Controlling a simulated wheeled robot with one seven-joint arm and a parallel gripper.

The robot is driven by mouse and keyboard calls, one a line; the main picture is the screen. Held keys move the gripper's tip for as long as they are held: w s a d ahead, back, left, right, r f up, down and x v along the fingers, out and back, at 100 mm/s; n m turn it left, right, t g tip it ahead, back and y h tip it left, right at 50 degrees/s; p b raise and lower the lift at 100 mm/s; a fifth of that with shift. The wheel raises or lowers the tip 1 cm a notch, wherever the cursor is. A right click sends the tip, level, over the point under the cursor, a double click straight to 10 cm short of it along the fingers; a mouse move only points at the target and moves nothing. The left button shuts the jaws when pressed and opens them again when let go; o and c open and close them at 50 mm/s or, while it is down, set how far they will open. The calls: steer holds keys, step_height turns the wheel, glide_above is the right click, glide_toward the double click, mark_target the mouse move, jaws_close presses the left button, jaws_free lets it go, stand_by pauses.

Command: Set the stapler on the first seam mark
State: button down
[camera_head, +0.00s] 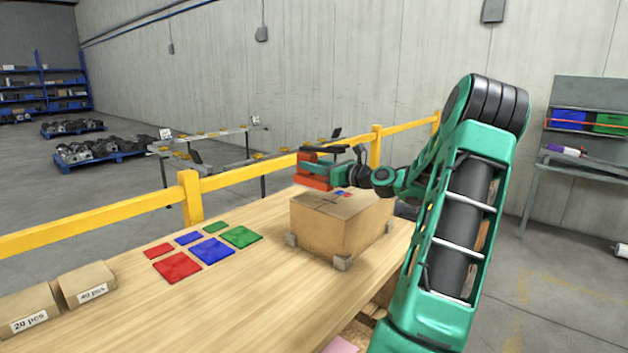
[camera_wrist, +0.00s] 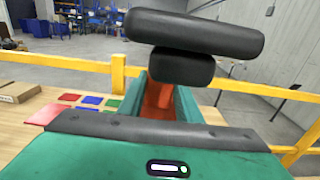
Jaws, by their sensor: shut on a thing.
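The stapler (camera_head: 312,183) looks red-orange below with a black bar on top. My green gripper (camera_head: 324,168) is shut around its middle, at the far left side of the carton's top. In the wrist view the stapler's black upper parts (camera_wrist: 195,33) stand large above the green fingers (camera_wrist: 160,96), with red between them. The brown carton (camera_head: 335,232) sits on small grey corner blocks on the table. Small red and blue marks (camera_head: 343,193) show on its top, partly hidden by my arm. I cannot tell whether the stapler touches the carton.
The wooden table (camera_head: 250,300) carries several red, blue and green squares (camera_head: 211,250) left of the carton. Two labelled small boxes (camera_head: 86,283) stand at the left. A yellow rail (camera_head: 240,178) runs behind the table. The table's front middle is clear.

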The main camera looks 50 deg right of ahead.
mark_target(315, 175)
steer(key=shift+d+f, duration=0.2)
steer(key=shift+d, duration=0.15)
steer(key=shift+f, duration=1.95)
steer(key=c, duration=1.3)
jaws_free()
steer(key=shift+s+f, duration=0.1)
steer(key=shift+f, duration=0.05)
steer(key=s, duration=1.2)
steer(key=shift+d, duration=0.4)
